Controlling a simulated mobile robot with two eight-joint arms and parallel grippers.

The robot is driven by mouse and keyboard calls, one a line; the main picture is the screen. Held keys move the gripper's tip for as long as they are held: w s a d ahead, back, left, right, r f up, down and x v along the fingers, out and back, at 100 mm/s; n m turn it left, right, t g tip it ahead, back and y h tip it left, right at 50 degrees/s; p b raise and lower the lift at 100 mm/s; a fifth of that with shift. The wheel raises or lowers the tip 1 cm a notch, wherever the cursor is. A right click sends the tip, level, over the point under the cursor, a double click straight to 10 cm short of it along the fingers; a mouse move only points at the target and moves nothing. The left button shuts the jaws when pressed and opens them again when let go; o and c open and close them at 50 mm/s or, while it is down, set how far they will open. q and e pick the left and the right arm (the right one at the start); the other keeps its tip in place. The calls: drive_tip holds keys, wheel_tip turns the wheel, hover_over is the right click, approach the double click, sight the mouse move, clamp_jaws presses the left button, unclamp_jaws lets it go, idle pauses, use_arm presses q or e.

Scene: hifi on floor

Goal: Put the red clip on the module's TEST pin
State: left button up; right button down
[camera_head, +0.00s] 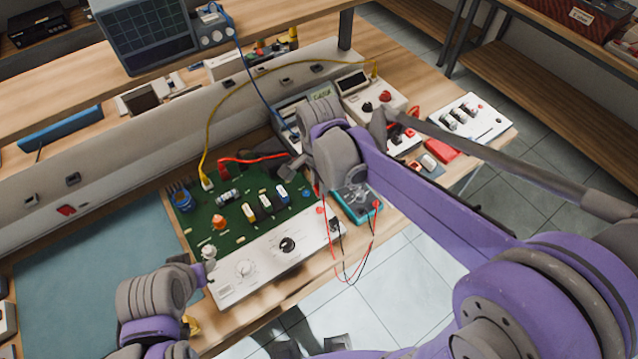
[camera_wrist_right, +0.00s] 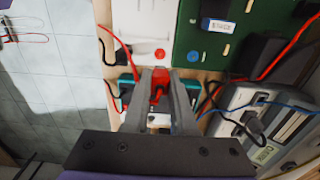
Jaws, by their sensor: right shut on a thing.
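My right gripper (camera_wrist_right: 160,88) is shut on the red clip (camera_wrist_right: 157,92), above the teal meter (camera_wrist_right: 123,93). A red lead loops beside it. In the head view, my grey right wrist hides the jaws and clip. The module (camera_head: 238,280) has a white front panel with knobs and a green board behind. A red round spot (camera_wrist_right: 160,54) on the panel lies just beyond my fingertips in the wrist view; I cannot read a TEST label. A black clip (camera_head: 334,225) is at the panel's right end. My left gripper (camera_head: 203,272) is by the panel's left end; its jaws are unclear.
The teal meter (camera_head: 352,203) lies right of the module with hanging leads. A grey bench instrument (camera_wrist_right: 270,125) stands close by, with blue and red cables. A yellow cable (camera_head: 208,135) arches over the board. A blue mat (camera_head: 100,280) at left is clear.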

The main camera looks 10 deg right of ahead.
use_arm(q)
drive_tip(key=b, duration=0.3)
hover_over(215, 290)
drive_tip(key=shift+w+f, duration=0.1)
drive_tip(key=shift+f, duration=2)
use_arm(e)
hover_over(320, 210)
drive_tip(key=shift+f, duration=2.85)
use_arm(q)
drive_tip(key=shift+f, duration=0.1)
use_arm(e)
drive_tip(key=shift+f, duration=0.2)
use_arm(q)
drive_tip(key=shift+s+f+g+b, duration=0.25)
drive_tip(key=shift+f+g+b, duration=0.05)
drive_tip(key=shift+f+b, duration=0.4)
use_arm(e)
drive_tip(key=shift+f, duration=0.75)
drive_tip(key=c, duration=0.7)
unclamp_jaws()
drive_tip(key=shift+o, duration=0.2)
use_arm(q)
drive_tip(key=shift+w+r+p, duration=0.15)
drive_tip(key=shift+r+p, duration=0.35)
drive_tip(key=shift+r, duration=0.05)
use_arm(e)
wheel_tip(320, 210, up, 11)
drive_tip(key=shift+f, duration=0.1)
